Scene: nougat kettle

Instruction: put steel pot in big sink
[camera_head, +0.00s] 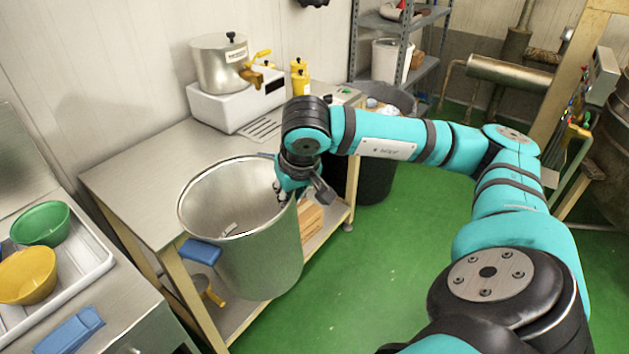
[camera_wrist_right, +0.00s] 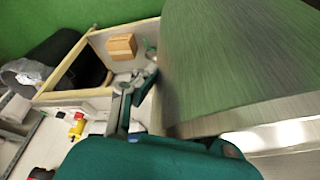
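The large steel pot (camera_head: 262,245) is off the surface, in front of the steel table's edge, with its open mouth up and slightly tilted. My right gripper (camera_head: 283,192) is at the right side of its rim and appears shut on it. In the right wrist view the pot's wall (camera_wrist_right: 240,70) fills the right side, and one grey finger (camera_wrist_right: 125,105) shows beside it. The other finger is hidden. My left gripper is not in view. I cannot make out the big sink in either view.
At left, a white tray (camera_head: 95,270) holds green (camera_head: 40,222) and yellow (camera_head: 27,275) bowls. A blue object (camera_head: 200,251) is close to the pot. Green floor (camera_head: 370,270) is clear at right.

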